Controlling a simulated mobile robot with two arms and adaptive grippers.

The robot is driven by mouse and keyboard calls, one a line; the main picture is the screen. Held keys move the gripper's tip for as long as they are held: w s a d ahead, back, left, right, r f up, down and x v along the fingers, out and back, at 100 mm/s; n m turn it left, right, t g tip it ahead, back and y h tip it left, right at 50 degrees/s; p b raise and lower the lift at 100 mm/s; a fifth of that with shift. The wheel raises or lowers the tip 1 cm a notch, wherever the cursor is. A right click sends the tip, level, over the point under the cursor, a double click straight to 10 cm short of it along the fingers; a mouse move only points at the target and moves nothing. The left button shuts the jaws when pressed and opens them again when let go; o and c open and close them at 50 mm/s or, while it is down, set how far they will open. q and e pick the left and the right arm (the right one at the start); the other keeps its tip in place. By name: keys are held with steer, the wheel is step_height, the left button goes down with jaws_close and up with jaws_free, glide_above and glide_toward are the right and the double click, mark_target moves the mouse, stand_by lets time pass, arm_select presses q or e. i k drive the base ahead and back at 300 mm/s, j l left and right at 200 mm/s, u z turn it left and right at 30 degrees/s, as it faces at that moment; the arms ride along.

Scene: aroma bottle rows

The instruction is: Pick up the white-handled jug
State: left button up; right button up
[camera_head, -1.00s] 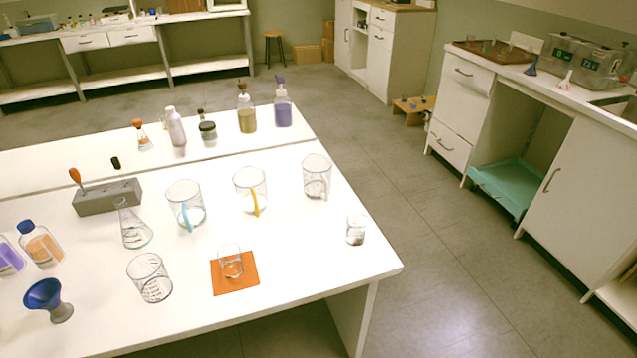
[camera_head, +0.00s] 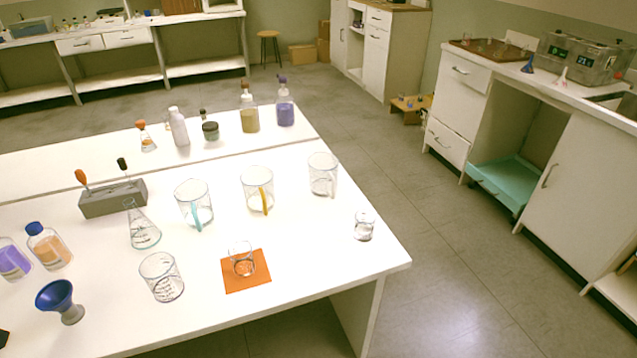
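Three glass jugs stand upright in a row on the white table. The jug at the right (camera_head: 322,174) has a whitish, clear-looking handle (camera_head: 332,184) facing the front right. The middle jug (camera_head: 256,188) has a yellow handle. The left jug (camera_head: 193,204) has a light blue handle. Neither gripper can be made out. A small black shape shows at the lower left edge, too little of it to identify.
A small beaker (camera_head: 243,258) stands on an orange mat (camera_head: 232,285). Another small beaker (camera_head: 364,227) stands near the right table edge (camera_head: 397,268). A larger beaker (camera_head: 162,278), a conical flask (camera_head: 142,226), a blue funnel (camera_head: 58,297) and a grey rack (camera_head: 112,199) stand further left.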

mark_target(326, 180)
steer(key=k+j, duration=0.1)
steer(key=j, duration=0.35)
steer(key=j+z, duration=0.1)
steer(key=j, duration=0.3)
steer(key=k+j, duration=0.2)
steer(key=j, duration=0.25)
steer(key=k+j+z, duration=0.1)
steer(key=j, duration=0.3)
